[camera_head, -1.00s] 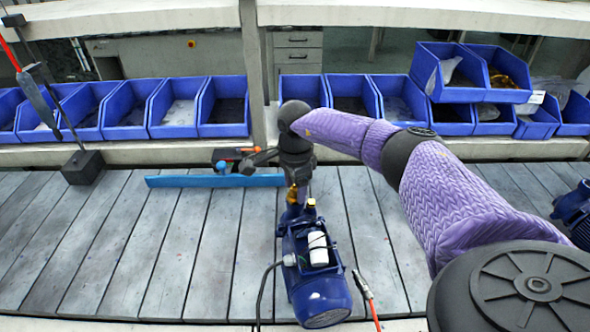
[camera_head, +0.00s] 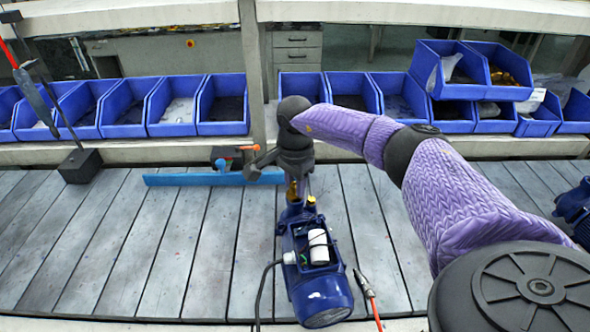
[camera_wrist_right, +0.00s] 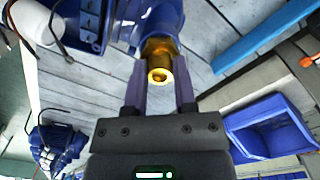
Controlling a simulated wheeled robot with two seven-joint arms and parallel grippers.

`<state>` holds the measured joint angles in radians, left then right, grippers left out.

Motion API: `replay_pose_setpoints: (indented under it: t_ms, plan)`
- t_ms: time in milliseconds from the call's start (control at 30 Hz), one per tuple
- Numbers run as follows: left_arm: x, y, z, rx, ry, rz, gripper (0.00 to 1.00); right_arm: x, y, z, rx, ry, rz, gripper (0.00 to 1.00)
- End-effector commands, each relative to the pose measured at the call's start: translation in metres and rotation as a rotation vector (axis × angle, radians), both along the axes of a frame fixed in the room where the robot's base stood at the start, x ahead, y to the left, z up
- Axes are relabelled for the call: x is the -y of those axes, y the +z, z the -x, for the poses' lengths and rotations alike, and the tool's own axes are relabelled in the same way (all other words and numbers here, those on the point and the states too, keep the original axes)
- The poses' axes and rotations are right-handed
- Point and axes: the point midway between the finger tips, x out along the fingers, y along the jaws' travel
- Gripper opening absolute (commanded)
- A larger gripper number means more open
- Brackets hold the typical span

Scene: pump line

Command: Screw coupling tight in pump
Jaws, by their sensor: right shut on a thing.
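The blue pump (camera_head: 318,285) lies on the slatted table, its narrow end towards the back. The brass coupling (camera_wrist_right: 158,58) sits at the pump's port (camera_wrist_right: 155,22) in the right wrist view, with its open round end facing the camera. My right gripper (camera_wrist_right: 160,82) is shut on the coupling, one finger on each side. In the head view my right gripper (camera_head: 294,190) points down at the pump's far end, and only a little brass shows there. How far the coupling is threaded in is hidden. My left gripper is not in view.
A blue bar (camera_head: 200,179) lies behind the pump to the left. A black block (camera_head: 80,165) stands at the left. Blue bins (camera_head: 222,112) line the back shelf.

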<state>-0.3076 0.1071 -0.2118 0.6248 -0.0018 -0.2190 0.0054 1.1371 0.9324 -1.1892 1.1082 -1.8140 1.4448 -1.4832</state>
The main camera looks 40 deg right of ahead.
Motion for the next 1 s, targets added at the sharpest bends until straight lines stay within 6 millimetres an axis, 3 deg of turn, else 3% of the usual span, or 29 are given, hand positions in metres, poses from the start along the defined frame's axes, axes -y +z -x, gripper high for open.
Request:
replay_pose_setpoints:
  t_ms: [167, 367, 833, 867, 933, 1000]
  plan:
    - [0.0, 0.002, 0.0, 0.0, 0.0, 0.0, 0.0, 0.0, 0.001, 0.0, -0.001, -0.023, 0.0, 0.0]
    - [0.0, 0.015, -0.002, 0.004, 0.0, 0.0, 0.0, 0.0, 0.002, 0.0, -0.002, -0.295, 0.0, 0.0]
    - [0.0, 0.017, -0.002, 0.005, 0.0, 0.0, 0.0, 0.0, -0.001, 0.0, -0.001, -0.403, 0.0, 0.0]
    - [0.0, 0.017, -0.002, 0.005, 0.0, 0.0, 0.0, 0.0, -0.001, 0.0, -0.001, -0.403, 0.0, 0.35]
    - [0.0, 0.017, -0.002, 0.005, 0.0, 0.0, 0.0, 0.0, -0.001, 0.0, -0.001, -0.402, 0.0, 0.5]
    - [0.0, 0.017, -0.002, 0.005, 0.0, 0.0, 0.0, 0.0, -0.001, 0.0, -0.001, -0.402, 0.0, 0.51]
